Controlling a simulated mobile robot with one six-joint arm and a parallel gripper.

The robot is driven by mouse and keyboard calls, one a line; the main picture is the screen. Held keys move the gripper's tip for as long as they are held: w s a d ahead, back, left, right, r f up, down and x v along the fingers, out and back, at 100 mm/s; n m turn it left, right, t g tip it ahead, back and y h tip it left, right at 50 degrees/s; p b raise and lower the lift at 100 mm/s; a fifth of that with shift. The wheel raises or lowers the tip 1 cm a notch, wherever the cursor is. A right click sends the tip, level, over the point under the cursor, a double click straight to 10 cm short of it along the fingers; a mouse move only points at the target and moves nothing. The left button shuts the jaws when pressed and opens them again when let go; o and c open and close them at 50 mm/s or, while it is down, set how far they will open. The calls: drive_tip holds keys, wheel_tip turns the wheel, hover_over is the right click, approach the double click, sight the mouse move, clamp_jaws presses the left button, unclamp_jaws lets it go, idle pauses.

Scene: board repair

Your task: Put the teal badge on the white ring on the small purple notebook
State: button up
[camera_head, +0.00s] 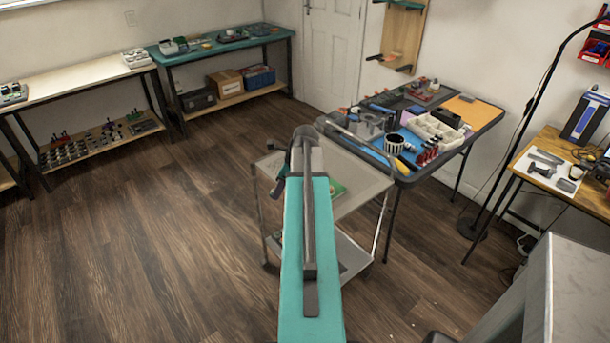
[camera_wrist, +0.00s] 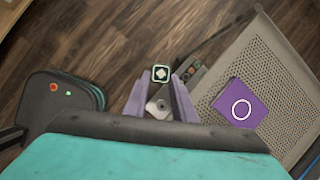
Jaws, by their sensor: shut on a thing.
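The small purple notebook (camera_wrist: 226,93) lies on the grey perforated cart top to the right of my gripper. A white ring (camera_wrist: 241,110) is marked on its cover, with nothing on it. The badge is apart from the notebook, to its left in the picture. In the head view my arm hides the gripper, badge and notebook.
The cart (camera_head: 368,184) has a raised rim; the same cart top shows in the wrist view (camera_wrist: 255,45). A cluttered folding table (camera_head: 478,128) stands just behind it. A green item (camera_head: 336,188) on the cart is partly hidden by my arm. Floor at left is clear.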

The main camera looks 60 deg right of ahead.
drive_tip(key=s+d+m+h, duration=0.1)
drive_tip(key=s+d+m, duration=0.1)
drive_tip(key=s+d, duration=0.1)
drive_tip(key=s+d+m, duration=0.2)
drive_tip(key=s+d, duration=0.2)
drive_tip(key=s, duration=0.1)
drive_tip(key=s+d+r+m+h, duration=0.1)
drive_tip(key=s+d+m, duration=0.1)
drive_tip(key=s, duration=0.3)
drive_tip(key=shift+d+m+h+b, duration=0.3)
drive_tip(key=shift+d, duration=0.5)
drive_tip(key=w+d+p, duration=0.1)
drive_tip(key=w+d, duration=0.2)
drive_tip(key=w, duration=0.1)
drive_tip(key=w+d+f+p, duration=0.1)
drive_tip(key=w+d, duration=0.2)
drive_tip(key=w, duration=0.2)
drive_tip(key=w+d+p, duration=0.2)
drive_tip(key=w, duration=0.2)
drive_tip(key=shift+w+d+f, duration=0.2)
drive_tip(key=shift+d+f, duration=0.1)
drive_tip(key=shift+d, duration=0.1)
drive_tip(key=shift+f+p, duration=0.75)
drive_tip(key=shift+f, duration=1.05)
drive_tip(key=shift+f, duration=0.1)
